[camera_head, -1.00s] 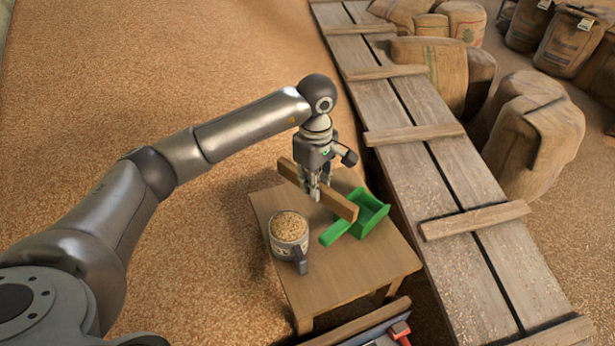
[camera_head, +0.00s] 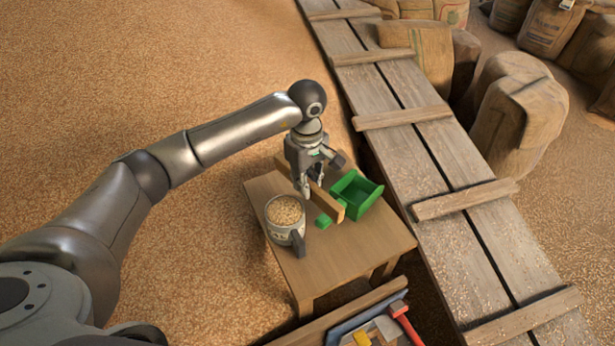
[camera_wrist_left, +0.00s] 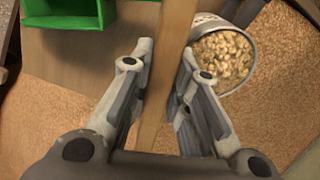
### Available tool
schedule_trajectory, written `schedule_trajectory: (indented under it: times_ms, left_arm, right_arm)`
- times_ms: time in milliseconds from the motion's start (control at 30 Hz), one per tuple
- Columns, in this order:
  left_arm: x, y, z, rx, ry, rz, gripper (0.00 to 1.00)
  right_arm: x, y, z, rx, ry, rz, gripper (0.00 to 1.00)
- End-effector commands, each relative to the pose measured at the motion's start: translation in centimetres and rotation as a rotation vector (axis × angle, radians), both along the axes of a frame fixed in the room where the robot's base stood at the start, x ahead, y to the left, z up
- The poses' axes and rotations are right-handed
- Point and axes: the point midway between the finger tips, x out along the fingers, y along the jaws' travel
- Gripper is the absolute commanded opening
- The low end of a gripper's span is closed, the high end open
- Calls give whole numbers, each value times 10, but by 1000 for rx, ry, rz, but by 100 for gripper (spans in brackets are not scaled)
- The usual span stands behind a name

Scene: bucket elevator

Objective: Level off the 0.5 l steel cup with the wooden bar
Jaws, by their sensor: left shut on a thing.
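The steel cup (camera_head: 285,226) stands upright on a small wooden table, filled with grain (camera_head: 285,210), its dark handle towards the front right. The grain also shows in the left wrist view (camera_wrist_left: 222,58). My left gripper (camera_head: 307,190) is shut on the wooden bar (camera_head: 326,202), with the bar between its two fingers (camera_wrist_left: 164,95). The bar is just to the right of the cup in the head view; whether it touches the table or the cup rim I cannot tell. My right gripper is not in view.
A tray with a red-headed tool (camera_head: 400,310) is in front. A plank walkway (camera_head: 440,170) and sacks (camera_head: 520,120) lie to the right. Grain surrounds the table.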

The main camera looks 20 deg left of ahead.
Motion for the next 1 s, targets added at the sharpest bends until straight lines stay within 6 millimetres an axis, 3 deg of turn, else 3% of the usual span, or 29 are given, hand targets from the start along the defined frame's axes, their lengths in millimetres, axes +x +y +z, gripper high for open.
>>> schedule_trajectory:
  times_ms: [133, 1000]
  left_arm:
    - [-2, 1, -10, 0, 0, 1, 0]
    - [-49, 25, -6, 2, 1, 1, 0]
  right_arm:
    - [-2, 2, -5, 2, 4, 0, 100]
    - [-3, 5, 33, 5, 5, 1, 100]
